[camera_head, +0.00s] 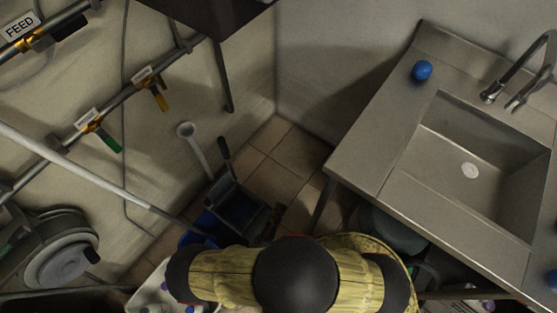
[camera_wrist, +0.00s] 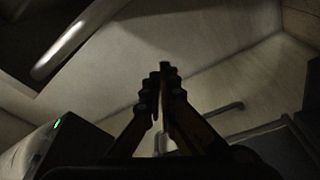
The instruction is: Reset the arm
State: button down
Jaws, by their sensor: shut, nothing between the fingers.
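In the wrist view, my gripper (camera_wrist: 164,72) is seen from behind, its dark fingers meeting at the tips. It is shut and nothing shows between the fingers. Behind it are a pale wall and a dim corner, and no object touches the fingertips. In the head view, my arm with its yellow links and black joints is folded at the bottom middle. My gripper cannot be made out there.
A steel sink counter (camera_head: 372,150) with a blue ball (camera_head: 422,70) on it stands at right. Wall pipes with valves, including a green-handled one (camera_head: 108,143), run along the left.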

jog(key=shift+r, duration=0.1)
jog(key=w+d+r+m+g+p, duration=0.25)
jog(key=r+g, duration=0.55)
jog(key=r, duration=0.5)
jog(key=w+d+r+m+g+p, duration=0.1)
jog(key=w+d+r+m+g, duration=0.25)
jog(key=r+g, duration=0.75)
jog(key=s+d+r+t+y+p, duration=0.1)
jog(key=s+d+r+t+y, duration=0.1)
jog(key=r, duration=0.7)
jog(key=s+d+r+t+y+p, duration=0.1)
jog(key=s+d+r+t+y, duration=0.1)
jog(key=r, duration=0.7)
jog(key=s+d+r+t+y+p, duration=0.1)
jog(key=s+d+r+t+y, duration=0.2)
jog(key=r, duration=0.7)
jog(key=d+y, duration=0.2)
jog(key=shift+d+t+y+p, duration=0.3)
jog(key=shift+d+t, duration=0.05)
jog(key=shift+t, duration=0.05)
